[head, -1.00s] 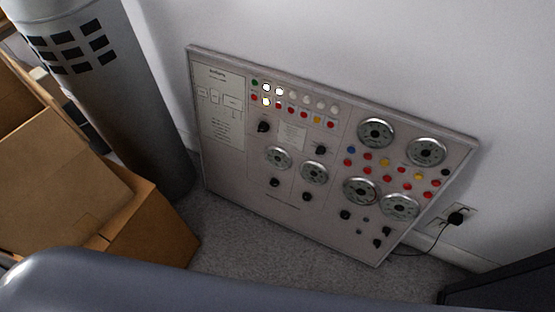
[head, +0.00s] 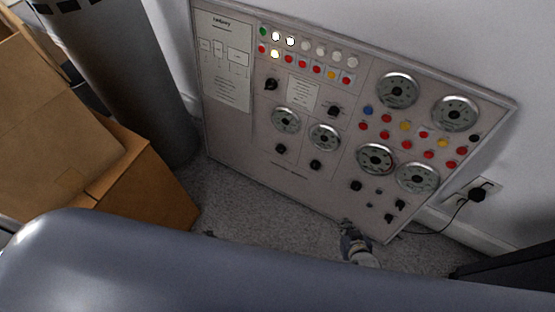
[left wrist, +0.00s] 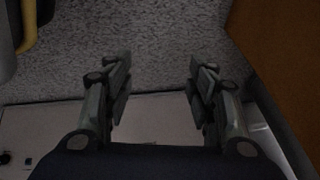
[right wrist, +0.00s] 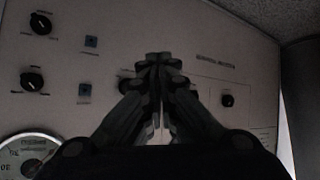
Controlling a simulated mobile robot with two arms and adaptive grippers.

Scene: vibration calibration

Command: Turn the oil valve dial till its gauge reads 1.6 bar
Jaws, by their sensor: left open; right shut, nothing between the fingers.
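The control panel (head: 225,130) leans by the wall in the head view, with several round gauges such as this lower one (head: 376,158) and black dials such as this one (head: 356,185). The labels and needle readings are too small to read, so I cannot tell which dial is the oil valve. My right gripper (head: 347,224) is at the panel's lower edge. In the right wrist view it is shut and empty (right wrist: 160,60), in front of the panel, partly hiding one dial (right wrist: 126,85); contact cannot be told. My left gripper (left wrist: 160,80) is open and empty, above the carpet.
Cardboard boxes (head: 150,185) and a grey cylinder (head: 150,90) stand left of the panel. A wall socket with a plug (head: 476,194) and cable is at the right, above a dark box (head: 510,266). Grey carpet (head: 255,212) lies free before the panel.

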